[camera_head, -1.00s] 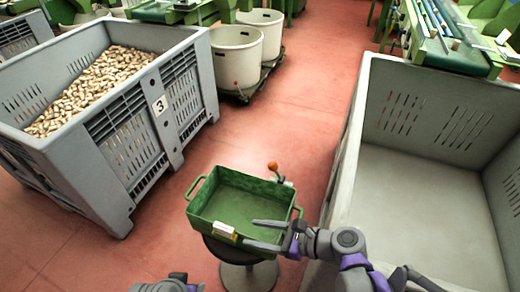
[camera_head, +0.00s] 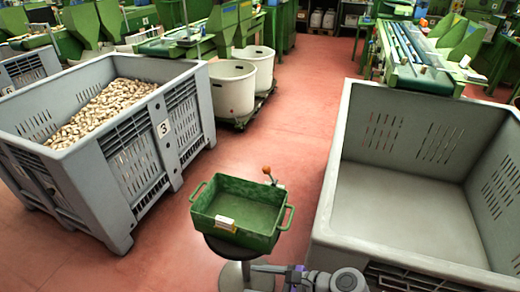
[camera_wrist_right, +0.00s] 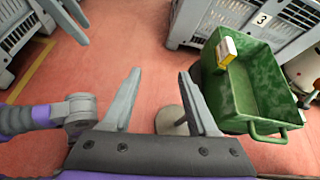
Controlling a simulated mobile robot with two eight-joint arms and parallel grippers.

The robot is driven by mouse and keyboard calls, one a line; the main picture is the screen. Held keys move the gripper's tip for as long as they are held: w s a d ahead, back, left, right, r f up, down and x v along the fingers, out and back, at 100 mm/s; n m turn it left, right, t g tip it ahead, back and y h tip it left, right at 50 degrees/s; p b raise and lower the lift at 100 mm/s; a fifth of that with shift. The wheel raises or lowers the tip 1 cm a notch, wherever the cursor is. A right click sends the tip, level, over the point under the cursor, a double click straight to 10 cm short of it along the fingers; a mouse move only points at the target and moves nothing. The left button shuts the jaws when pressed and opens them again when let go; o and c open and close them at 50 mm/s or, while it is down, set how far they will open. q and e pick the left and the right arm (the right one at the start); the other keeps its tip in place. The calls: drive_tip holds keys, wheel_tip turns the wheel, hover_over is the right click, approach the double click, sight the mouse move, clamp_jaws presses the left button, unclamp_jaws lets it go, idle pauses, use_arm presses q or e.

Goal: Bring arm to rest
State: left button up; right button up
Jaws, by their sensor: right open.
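The green tray (camera_head: 240,212) stands upright and empty on a round stand, with a yellow-and-white label box on its rim. My right gripper (camera_head: 262,268) is at the bottom edge of the head view, just below and in front of the tray. In the right wrist view my right gripper (camera_wrist_right: 160,85) is open, with nothing between its fingers. The tray (camera_wrist_right: 255,85) is to the right of the fingers there, apart from them. Grey finger-like parts, apparently my left gripper (camera_wrist_right: 65,18), show at the upper left of the wrist view; their opening is unclear.
A grey crate (camera_head: 182,130) marked 3 holds many cork stoppers (camera_head: 105,110) at left. An empty grey crate (camera_head: 400,215) stands at right, close to my right arm. Two white tubs (camera_head: 232,90) and green machines (camera_head: 415,65) are behind.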

drive_tip(key=s+d+f+n+h, duration=0.3)
drive_tip(key=s+d+n+h, duration=0.25)
drive_tip(key=d+n, duration=0.4)
drive_tip(key=s+d+f+n+h, duration=0.2)
drive_tip(key=s+d+n+h, duration=0.35)
drive_tip(key=d+n, duration=0.45)
use_arm(q)
wheel_tip(320, 180, up, 24)
drive_tip(key=w+t+p, duration=0.1)
drive_tip(key=w+p, duration=0.1)
drive_tip(key=p, duration=1.9)
drive_tip(key=shift+w, duration=0.15)
use_arm(e)
wheel_tip(320, 180, up, 24)
drive_tip(key=w+a+t, duration=0.1)
drive_tip(key=w, duration=0.1)
drive_tip(key=shift+w+a+n+h, duration=0.15)
drive_tip(key=shift+w+n+h, duration=0.1)
drive_tip(key=shift+n+h, duration=0.1)
drive_tip(key=shift+s, duration=0.1)
